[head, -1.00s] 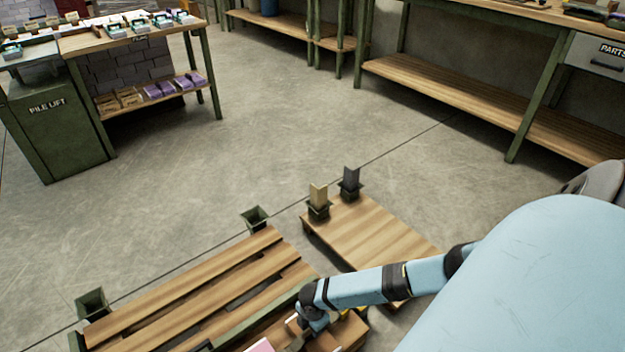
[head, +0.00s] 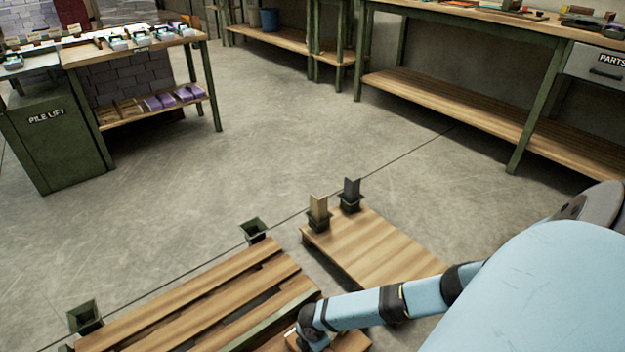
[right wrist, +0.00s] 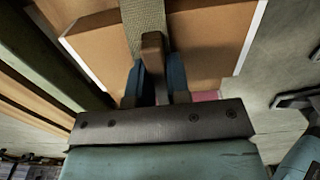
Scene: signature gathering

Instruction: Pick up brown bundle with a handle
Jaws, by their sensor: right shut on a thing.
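The brown bundle (right wrist: 208,42) fills the top of the right wrist view, with pale edges and a woven strap (right wrist: 144,22) across it. A brown handle (right wrist: 152,52) stands on the strap. My right gripper (right wrist: 160,82) is shut on this handle, one blue finger on each side. In the head view my right gripper (head: 304,340) is at the bottom edge, by the wooden pallet. Part of the brown bundle (head: 350,343) shows beside it; the rest is cut off by the frame. My left gripper is not in view.
A slatted pallet (head: 200,296) and a smaller wooden platform (head: 368,246) with two upright posts lie near my arm. The green pile lift (head: 48,138) and a bench with purple bundles (head: 172,98) stand at the left. The middle floor is clear.

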